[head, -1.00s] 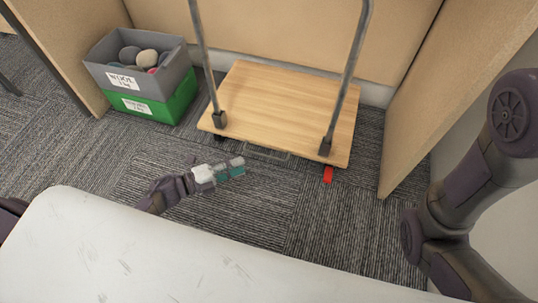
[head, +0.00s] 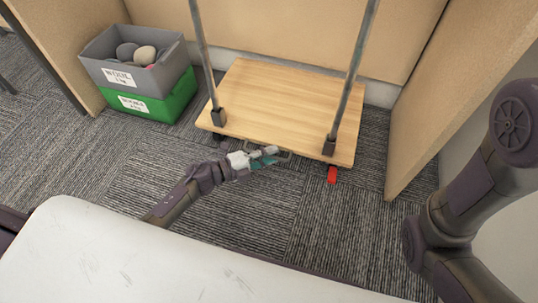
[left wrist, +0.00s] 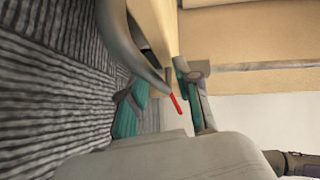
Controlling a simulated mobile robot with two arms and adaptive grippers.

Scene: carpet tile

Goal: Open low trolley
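The low trolley (head: 280,100) has a light wooden deck and stands on the carpet inside a tan-panelled bay. Two grey posts rise from its front corners. A red tab (head: 332,175) sticks out under its front right corner and also shows in the left wrist view (left wrist: 176,103). A thin grey bar lies low along the front edge; in the left wrist view a curved grey bar (left wrist: 140,55) runs close by the fingers. My left gripper (head: 265,157) is at the trolley's front edge, its teal-padded fingers apart. Contact with the bar is unclear. My right gripper is out of view.
A grey box (head: 107,77) of balls is stacked on a green box (head: 165,108) at the left. A tan panel (head: 425,110) stands close on the trolley's right. A white surface (head: 130,255) fills the front.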

